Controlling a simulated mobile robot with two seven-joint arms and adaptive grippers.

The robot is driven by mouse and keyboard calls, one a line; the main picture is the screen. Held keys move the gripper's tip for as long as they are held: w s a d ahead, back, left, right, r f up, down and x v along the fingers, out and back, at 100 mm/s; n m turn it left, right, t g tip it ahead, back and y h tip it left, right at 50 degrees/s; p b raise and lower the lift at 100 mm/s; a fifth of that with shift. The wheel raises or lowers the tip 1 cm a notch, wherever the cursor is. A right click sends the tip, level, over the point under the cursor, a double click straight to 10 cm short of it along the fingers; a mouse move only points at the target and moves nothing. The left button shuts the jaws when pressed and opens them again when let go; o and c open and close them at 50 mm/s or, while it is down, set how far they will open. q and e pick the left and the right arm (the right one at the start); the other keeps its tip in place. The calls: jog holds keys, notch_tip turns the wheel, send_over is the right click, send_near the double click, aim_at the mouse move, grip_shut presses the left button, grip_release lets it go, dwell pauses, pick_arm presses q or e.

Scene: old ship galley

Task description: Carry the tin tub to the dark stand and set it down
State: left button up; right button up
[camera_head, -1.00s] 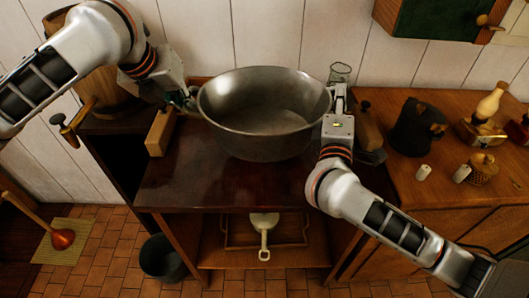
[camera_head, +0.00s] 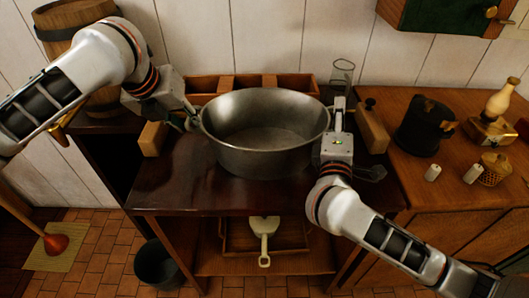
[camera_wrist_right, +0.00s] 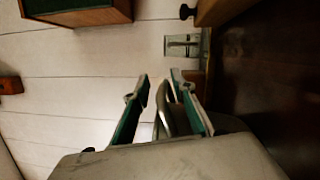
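The large grey tin tub (camera_head: 265,148) is upright over the dark stand (camera_head: 180,195), between my two grippers. Its underside looks on or very near the dark top; I cannot tell if it touches. My left gripper (camera_head: 192,118) is at the tub's left rim, and its finger gap is too small to read. My right gripper (camera_head: 340,105) is beside the right rim. In the right wrist view its fingers (camera_wrist_right: 159,82) stand apart, with a curved grey piece, apparently the tub's handle, between them and gaps on both sides.
A wooden compartment box (camera_head: 240,84) and a glass vessel (camera_head: 342,76) stand behind the tub. A barrel (camera_head: 75,30) is at back left. A bucket (camera_head: 157,264) stands on the floor.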

pick_arm(q)
jog(key=shift+r, duration=0.1)
pick_arm(e)
jog(key=shift+r, duration=0.1)
jog(key=shift+s+a, duration=0.1)
jog(key=shift+s, duration=0.1)
pick_arm(q)
jog(key=v, duration=1.2)
pick_arm(e)
jog(key=v, duration=1.1)
jog(key=shift+s, duration=0.35)
pick_arm(q)
jog(key=shift+s, duration=0.1)
pick_arm(e)
jog(key=shift+a, duration=0.1)
